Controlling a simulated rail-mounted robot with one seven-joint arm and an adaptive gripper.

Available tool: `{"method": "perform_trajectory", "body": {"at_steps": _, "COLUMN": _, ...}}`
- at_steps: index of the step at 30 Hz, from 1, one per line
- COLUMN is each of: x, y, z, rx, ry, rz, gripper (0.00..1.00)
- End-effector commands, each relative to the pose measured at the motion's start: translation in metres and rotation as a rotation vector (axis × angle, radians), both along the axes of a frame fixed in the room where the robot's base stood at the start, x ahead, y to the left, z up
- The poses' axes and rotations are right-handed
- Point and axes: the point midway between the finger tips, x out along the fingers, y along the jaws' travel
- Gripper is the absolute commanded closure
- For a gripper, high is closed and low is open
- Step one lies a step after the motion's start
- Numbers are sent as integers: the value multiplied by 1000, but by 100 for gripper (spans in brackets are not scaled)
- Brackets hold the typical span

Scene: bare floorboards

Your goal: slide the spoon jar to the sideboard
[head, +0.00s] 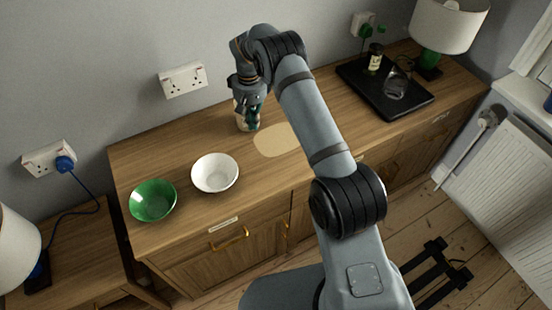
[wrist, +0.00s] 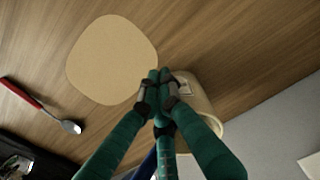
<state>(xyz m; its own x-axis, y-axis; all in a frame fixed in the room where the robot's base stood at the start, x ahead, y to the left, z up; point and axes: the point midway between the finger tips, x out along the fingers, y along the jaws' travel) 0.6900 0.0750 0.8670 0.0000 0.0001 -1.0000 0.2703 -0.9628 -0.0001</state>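The spoon jar (head: 240,122) is a cream container on the wooden sideboard top (head: 184,140), near the wall. It is partly hidden behind my gripper (head: 252,121) in the head view. In the wrist view the jar (wrist: 205,100) is right of my green fingers (wrist: 162,88), with a small label on its side. The fingertips are together, next to the jar; I cannot tell whether they touch it. The jar's contents are not clear. A flat beige mat (head: 277,140) lies right of the jar; it also shows in the wrist view (wrist: 112,60).
A white bowl (head: 215,173) and green bowl (head: 153,201) stand to the left. A red-handled spoon (wrist: 40,106) lies beyond the mat in the wrist view. A black tray (head: 405,104) with a bottle (head: 375,60) and glass jug (head: 396,84), and a lamp (head: 447,27), stand right.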

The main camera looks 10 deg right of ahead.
Motion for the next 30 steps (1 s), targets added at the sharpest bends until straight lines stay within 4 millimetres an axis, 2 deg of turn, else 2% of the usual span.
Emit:
{"method": "perform_trajectory", "body": {"at_steps": 8, "x": -11, "y": -1, "z": -1, "rx": -1, "ry": 0, "rz": 4, "gripper": 100}}
{"method": "perform_trajectory", "body": {"at_steps": 14, "x": -38, "y": -5, "z": -3, "rx": 0, "ry": 0, "rz": 10, "gripper": 100}}
{"method": "perform_trajectory", "body": {"at_steps": 22, "x": -38, "y": -4, "z": 63, "rx": 1, "ry": -6, "rz": 10, "gripper": 100}}
{"method": "perform_trajectory", "body": {"at_steps": 27, "x": -38, "y": -4, "z": 89, "rx": 0, "ry": -3, "rz": 9, "gripper": 100}}
{"method": "perform_trajectory", "body": {"at_steps": 30, "x": -39, "y": -4, "z": 96, "rx": 0, "ry": -1, "rz": 10, "gripper": 100}}
